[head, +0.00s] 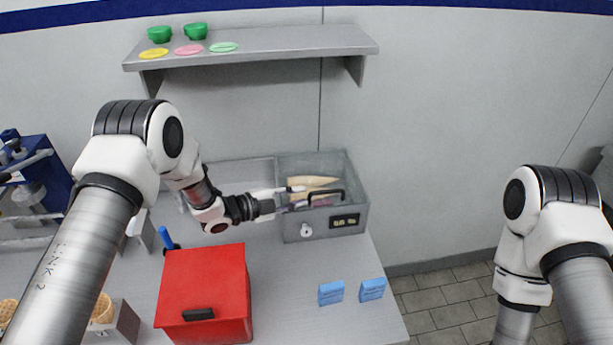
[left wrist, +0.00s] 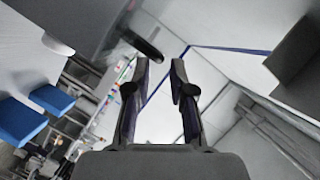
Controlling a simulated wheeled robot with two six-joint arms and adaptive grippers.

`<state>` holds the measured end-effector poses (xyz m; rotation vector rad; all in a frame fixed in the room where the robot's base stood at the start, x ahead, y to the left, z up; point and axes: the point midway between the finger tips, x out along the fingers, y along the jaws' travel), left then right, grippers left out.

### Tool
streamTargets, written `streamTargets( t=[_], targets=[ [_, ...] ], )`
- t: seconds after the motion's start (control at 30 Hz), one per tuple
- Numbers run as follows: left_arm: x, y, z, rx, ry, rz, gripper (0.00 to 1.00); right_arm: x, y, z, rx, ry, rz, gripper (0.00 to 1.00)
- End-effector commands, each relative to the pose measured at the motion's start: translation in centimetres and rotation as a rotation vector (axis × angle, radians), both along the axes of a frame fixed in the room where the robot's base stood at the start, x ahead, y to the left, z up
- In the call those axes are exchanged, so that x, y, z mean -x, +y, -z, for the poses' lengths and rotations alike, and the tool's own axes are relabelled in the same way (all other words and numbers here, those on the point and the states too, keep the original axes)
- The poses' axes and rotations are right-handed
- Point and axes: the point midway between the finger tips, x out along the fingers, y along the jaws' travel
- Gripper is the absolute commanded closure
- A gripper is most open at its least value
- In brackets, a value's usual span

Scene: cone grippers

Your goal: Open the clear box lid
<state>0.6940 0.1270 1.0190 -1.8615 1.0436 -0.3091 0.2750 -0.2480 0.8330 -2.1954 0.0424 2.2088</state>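The clear box (head: 335,222) stands at the back right of the counter, with tan cones (head: 312,188) visible inside. Its see-through lid looks shut, and a dark handle (head: 326,196) is at its front edge. My left gripper (head: 292,197) is open just left of the handle, its fingers pointing right over the box. In the left wrist view the fingers (left wrist: 158,75) are apart with nothing between them. A dark bar that looks like the handle (left wrist: 141,46) is just left of the fingertips; contact cannot be told. My right gripper is out of view.
A red box (head: 205,285) stands in front of my left gripper. Two blue boxes (head: 331,292) (head: 372,289) are near the counter's right edge. A shelf (head: 270,42) with green bowls and coloured discs is above. The counter between is clear.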

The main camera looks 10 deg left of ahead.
Motion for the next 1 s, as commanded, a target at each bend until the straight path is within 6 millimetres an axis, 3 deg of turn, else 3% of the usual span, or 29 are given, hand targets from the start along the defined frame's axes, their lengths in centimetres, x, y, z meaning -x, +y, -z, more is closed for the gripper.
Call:
streamTargets(
  t=[0.4, 0.7, 0.73, 0.8, 1.0],
  targets=[
    [-4.0, -5.3, 1.2, 0.0, 0.0, 0.001, 0.77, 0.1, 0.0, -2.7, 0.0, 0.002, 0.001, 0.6],
    [-4.6, -5.9, 1.6, 0.001, 0.002, 0.0, 0.77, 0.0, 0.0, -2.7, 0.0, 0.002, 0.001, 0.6],
    [-4.6, -5.9, 1.6, 0.001, 0.002, 0.0, 0.81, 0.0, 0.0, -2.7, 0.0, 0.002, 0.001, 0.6],
    [-4.6, -5.9, 1.6, 0.001, 0.002, 0.0, 1.0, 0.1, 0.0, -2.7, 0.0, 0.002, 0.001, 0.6],
    [-4.6, -5.9, 1.6, 0.001, 0.002, 0.0, 1.0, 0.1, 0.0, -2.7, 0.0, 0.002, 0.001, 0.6]
  ],
)
